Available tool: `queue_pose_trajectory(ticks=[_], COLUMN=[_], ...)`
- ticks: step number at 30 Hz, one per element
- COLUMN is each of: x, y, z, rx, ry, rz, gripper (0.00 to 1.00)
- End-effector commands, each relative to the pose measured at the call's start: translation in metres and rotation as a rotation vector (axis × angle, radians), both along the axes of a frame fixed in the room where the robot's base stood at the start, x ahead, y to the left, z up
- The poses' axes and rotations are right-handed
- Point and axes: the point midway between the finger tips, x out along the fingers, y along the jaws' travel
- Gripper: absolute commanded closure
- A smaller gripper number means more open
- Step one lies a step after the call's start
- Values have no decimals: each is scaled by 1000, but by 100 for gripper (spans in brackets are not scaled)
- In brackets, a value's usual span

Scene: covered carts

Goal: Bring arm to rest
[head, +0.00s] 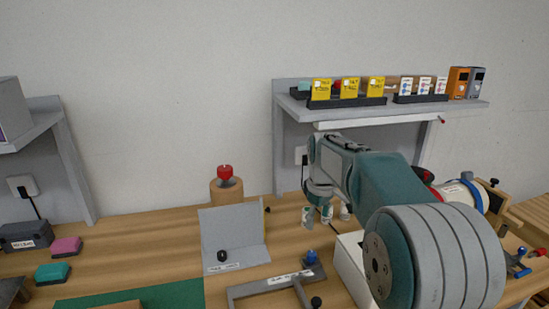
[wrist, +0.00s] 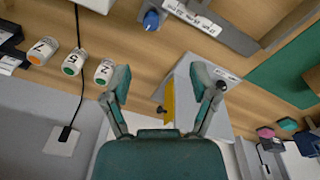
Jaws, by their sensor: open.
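My arm (head: 395,190) reaches over the bench from the right in the head view. My gripper (wrist: 162,82) shows in the wrist view with its two teal fingers spread apart, so it is open. A yellow piece (wrist: 169,102) shows between the fingers, by the grey stand (wrist: 187,90); I cannot tell how far below the fingers it lies. In the head view my gripper (head: 319,196) hangs near the small jars, right of the grey stand (head: 232,238), and its fingertips are hard to make out.
Several numbered jars (wrist: 72,62) stand left of the fingers. A blue knob (head: 310,257) and a grey frame (head: 262,291) are at the front. A wall shelf (head: 294,107) with small boxes overhangs the bench behind my arm.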

Motion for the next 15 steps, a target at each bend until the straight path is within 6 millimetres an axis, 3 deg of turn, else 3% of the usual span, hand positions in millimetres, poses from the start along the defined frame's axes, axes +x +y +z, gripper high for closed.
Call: queue_pose_trajectory(ticks=[1, 6, 15], x=[-15, -62, -150], y=[0, 0, 0], z=[13, 39, 60], rx=[2, 15, 56], ry=[-23, -90, -205], rz=[-30, -140, -332], gripper=[24, 24, 24])
